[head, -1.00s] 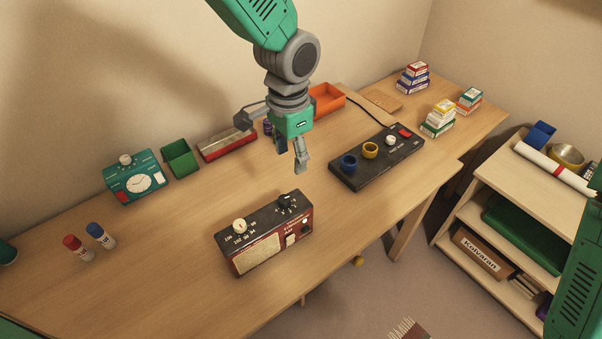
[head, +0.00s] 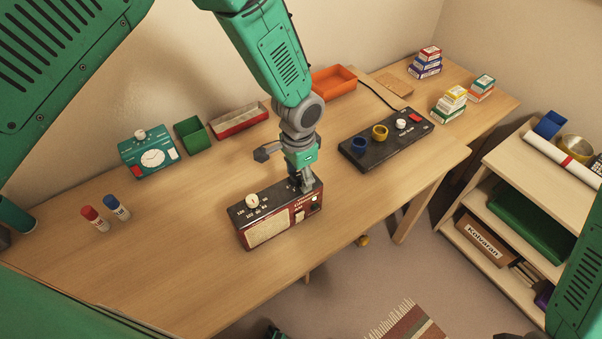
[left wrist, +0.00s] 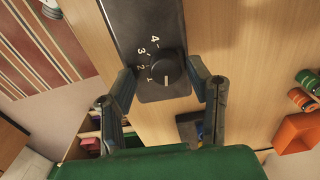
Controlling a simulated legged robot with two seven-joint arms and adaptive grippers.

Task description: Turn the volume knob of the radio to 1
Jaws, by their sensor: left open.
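The radio (head: 268,229) is dark red and black with a cream speaker front, standing on the desk. A cream knob (head: 252,201) is at the left of its top. The black volume knob (left wrist: 166,72) shows in the left wrist view, with numbers 1 to 4 around its left side. Its white mark points to the bottom of that picture, just past the 1. My left gripper (head: 305,187) is over the right end of the radio and hides the knob in the head view. Its fingers (left wrist: 166,84) are open, one on each side of the knob; contact cannot be told. My right gripper is not in view.
A black panel (head: 362,162) with blue, yellow and white knobs lies to the right. A teal timer (head: 148,155), green bin (head: 190,135), red tray (head: 240,119) and orange tray (head: 333,83) stand along the wall. Glue sticks (head: 105,213) stand left. The desk before the radio is clear.

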